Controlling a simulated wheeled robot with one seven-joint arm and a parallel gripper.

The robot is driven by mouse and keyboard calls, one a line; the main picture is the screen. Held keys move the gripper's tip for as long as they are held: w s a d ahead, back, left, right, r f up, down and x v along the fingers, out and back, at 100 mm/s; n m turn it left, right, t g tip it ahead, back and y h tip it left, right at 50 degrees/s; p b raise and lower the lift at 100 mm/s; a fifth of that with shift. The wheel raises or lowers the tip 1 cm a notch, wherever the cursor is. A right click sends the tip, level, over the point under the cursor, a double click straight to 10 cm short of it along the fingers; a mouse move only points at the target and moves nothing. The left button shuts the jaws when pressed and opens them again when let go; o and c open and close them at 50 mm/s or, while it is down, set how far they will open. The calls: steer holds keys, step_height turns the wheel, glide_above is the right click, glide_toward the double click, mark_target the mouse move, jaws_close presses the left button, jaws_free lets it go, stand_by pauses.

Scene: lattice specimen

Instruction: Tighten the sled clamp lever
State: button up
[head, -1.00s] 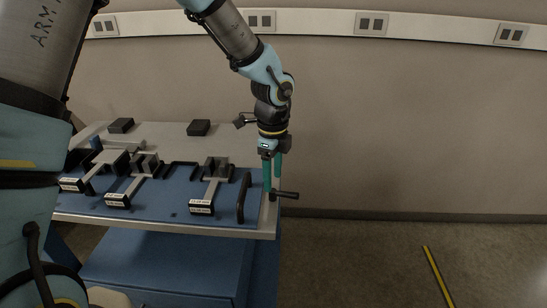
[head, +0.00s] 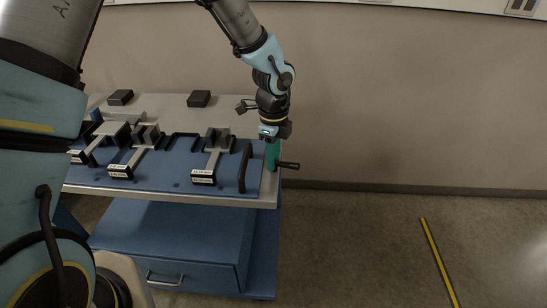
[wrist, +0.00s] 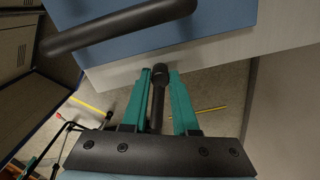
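The clamp lever is a short black lever (head: 288,166) sticking out to the right at the near right corner of the bench top. In the wrist view the black lever (wrist: 157,98) lies between my gripper's two teal fingers. My gripper (wrist: 160,85) points down at the corner. Its fingers stand apart, one on each side of the lever, with gaps showing beside the shaft; contact at the tips cannot be told. In the head view my gripper (head: 272,160) is just above the lever's pivot, and its fingers partly overlap.
A long black bar handle (head: 244,166) stands close left of my gripper on the blue plate (head: 155,186). Several black and grey fixtures with white labels stand farther left. A blue drawer cabinet (head: 170,245) is below. A yellow strip (head: 438,260) lies on open floor at right.

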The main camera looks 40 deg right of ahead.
jaws_close()
steer(key=shift+r, duration=0.1)
steer(key=shift+r+m+p, duration=0.15)
steer(key=shift+m+p, duration=0.45)
steer(key=shift+p, duration=0.1)
steer(key=shift+m+p, duration=0.65)
steer(key=shift+m, duration=0.25)
steer(key=shift+f+m, duration=0.25)
steer(key=shift+m, duration=0.05)
